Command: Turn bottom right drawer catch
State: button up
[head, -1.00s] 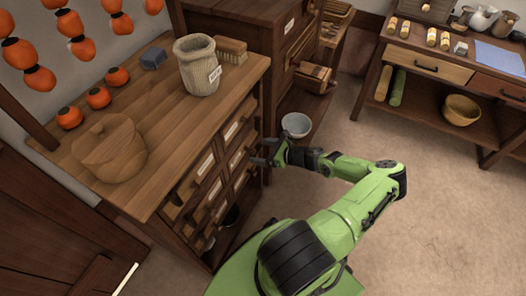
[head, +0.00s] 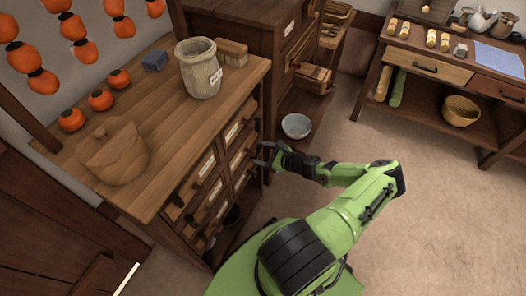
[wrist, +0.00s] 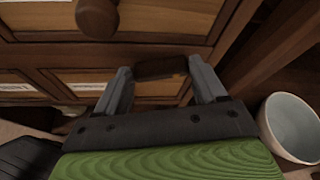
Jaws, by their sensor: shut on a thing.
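The drawer chest (head: 215,110) stands on the left in the head view, with labelled drawer fronts facing my arm. My gripper (head: 261,156) is at the right end of these fronts. In the wrist view my gripper (wrist: 161,78) has its two fingers on either side of a dark wooden catch (wrist: 161,67), and it is shut on it. The catch lies nearly level, tilted slightly up to the right. A lower drawer front (wrist: 100,78) with a pale label is behind the fingers. A round wooden knob (wrist: 97,18) is above left. In the head view my fingers hide the catch.
A pale bowl (head: 296,126) is on the low shelf right of the chest; it also shows beside my gripper in the wrist view (wrist: 292,128). A jar (head: 198,72) and a lidded wooden pot (head: 112,152) stand on the chest. The floor (head: 440,210) at right is clear.

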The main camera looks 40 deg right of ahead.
jog(key=f+n+t+h, duration=0.1)
jog(key=n, duration=0.2)
jog(key=n+t+h+b, duration=0.1)
jog(key=n+t, duration=0.1)
jog(key=n, duration=0.2)
jog(key=f+n+t+h, duration=0.1)
jog(key=n+h, duration=0.1)
jog(key=n, duration=0.2)
jog(key=shift+w+d+f+t, duration=0.1)
jog(key=shift+d+f+t, duration=0.15)
jog(key=shift+f+t, duration=0.15)
dwell(0.6)
jog(key=o, duration=1)
jog(key=shift+o, duration=0.2)
jog(key=s+p, duration=0.2)
jog(key=s, duration=1.3)
jog(key=shift+s+a, duration=0.4)
